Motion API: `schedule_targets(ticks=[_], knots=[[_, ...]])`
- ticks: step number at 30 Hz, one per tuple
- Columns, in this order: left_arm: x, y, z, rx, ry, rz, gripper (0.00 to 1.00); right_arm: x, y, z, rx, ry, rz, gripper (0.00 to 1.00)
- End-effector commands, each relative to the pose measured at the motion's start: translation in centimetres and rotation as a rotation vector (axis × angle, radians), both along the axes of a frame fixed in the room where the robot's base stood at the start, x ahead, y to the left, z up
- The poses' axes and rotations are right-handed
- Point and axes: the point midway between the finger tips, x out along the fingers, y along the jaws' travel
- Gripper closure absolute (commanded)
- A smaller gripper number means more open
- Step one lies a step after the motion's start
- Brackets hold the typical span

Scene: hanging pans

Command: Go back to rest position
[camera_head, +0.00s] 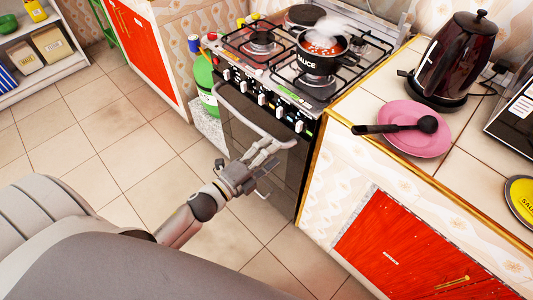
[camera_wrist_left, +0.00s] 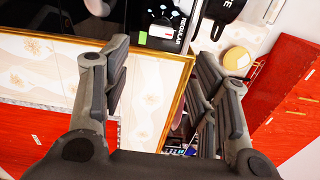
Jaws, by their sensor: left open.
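My left gripper (camera_head: 268,164) is open and empty in front of the stove's dark oven door, a little below its handle (camera_head: 245,118). In the left wrist view the two fingers of my left gripper (camera_wrist_left: 160,66) stand wide apart with nothing between them. A dark pot (camera_head: 322,52) labelled "SAUCE" with red contents sits steaming on the stove, well beyond my gripper. My right gripper is not in view.
The gas stove (camera_head: 285,75) stands left of a tiled counter. A pink plate (camera_head: 412,140) with a black ladle (camera_head: 400,127) and a dark kettle (camera_head: 452,62) stand on the counter. A green bottle (camera_head: 205,82) stands beside the stove. Tiled floor (camera_head: 110,135) is free at left.

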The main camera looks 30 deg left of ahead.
Motion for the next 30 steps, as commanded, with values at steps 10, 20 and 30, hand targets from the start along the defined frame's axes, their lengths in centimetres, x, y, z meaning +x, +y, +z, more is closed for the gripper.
schedule_targets(ticks=[10,20,30], knots=[[-0.5,0.2,0.0,0.001,0.001,0.0,0.46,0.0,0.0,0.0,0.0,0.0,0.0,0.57],[-0.5,0.2,-0.1,-0.001,0.003,0.001,0.46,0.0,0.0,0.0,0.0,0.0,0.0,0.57],[-3.3,3.3,-15.1,-0.282,0.416,0.21,0.46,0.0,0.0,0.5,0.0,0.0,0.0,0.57]])
